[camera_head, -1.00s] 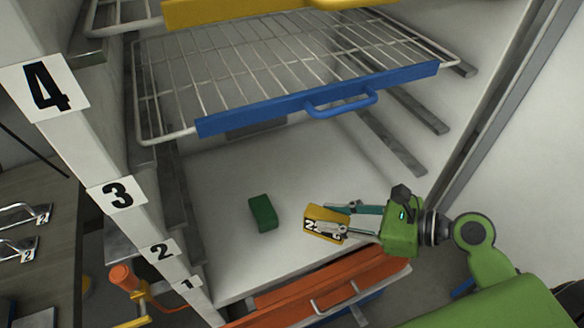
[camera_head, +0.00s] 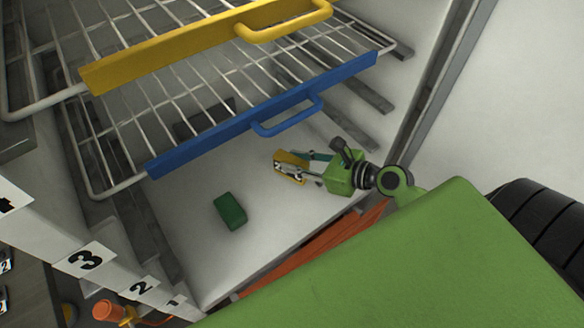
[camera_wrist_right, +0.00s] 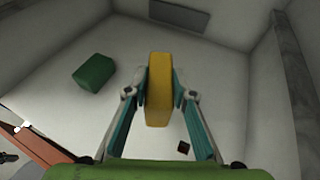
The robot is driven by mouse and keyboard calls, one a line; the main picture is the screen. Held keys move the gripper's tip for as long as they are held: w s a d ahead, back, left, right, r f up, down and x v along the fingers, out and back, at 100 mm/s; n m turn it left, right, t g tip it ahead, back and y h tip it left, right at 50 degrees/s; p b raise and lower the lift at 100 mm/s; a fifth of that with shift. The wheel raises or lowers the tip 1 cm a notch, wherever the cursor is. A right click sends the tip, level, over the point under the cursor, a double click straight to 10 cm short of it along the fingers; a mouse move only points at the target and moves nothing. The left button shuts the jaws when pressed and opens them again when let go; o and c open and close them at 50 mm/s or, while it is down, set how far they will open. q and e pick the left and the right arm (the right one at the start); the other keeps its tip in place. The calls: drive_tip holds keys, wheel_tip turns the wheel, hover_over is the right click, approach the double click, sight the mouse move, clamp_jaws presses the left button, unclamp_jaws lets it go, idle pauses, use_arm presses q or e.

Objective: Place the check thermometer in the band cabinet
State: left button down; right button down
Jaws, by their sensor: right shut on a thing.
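My right gripper (camera_head: 300,172) is shut on a yellow block (camera_head: 291,163) with a dark-and-white label on its face. In the right wrist view the yellow block (camera_wrist_right: 159,90) stands upright between the two fingers. I cannot read its label well enough to say that it is the check thermometer. The gripper is inside the white cabinet (camera_head: 262,225), below the blue-fronted rack (camera_head: 190,150). A green block (camera_head: 230,211) lies on the cabinet floor, left of the gripper and apart from it. My left gripper is not in view.
A yellow-fronted rack (camera_head: 150,60) is above the blue one. Numbered plates, such as 3 (camera_head: 85,258), mark the left post. An orange drawer front (camera_head: 320,238) is below the cabinet floor. A small dark object (camera_wrist_right: 183,147) shows near the right finger.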

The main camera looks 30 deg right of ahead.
sight(294, 162)
drive_tip(key=w+f, duration=0.1)
drive_tip(key=f, duration=0.1)
drive_tip(key=w+d+f+b, duration=0.1)
drive_tip(key=w+f, duration=0.1)
drive_tip(key=shift+w+f+b, duration=0.1)
drive_tip(key=shift+f+b, duration=0.3)
drive_tip(key=shift+f, duration=1.25)
drive_tip(key=shift+f, duration=0.2)
drive_tip(key=c, duration=1.7)
unclamp_jaws()
drive_tip(key=shift+r, duration=0.1)
drive_tip(key=shift+d+r, duration=0.1)
drive_tip(key=v, duration=1.2)
drive_tip(key=shift+b, duration=0.45)
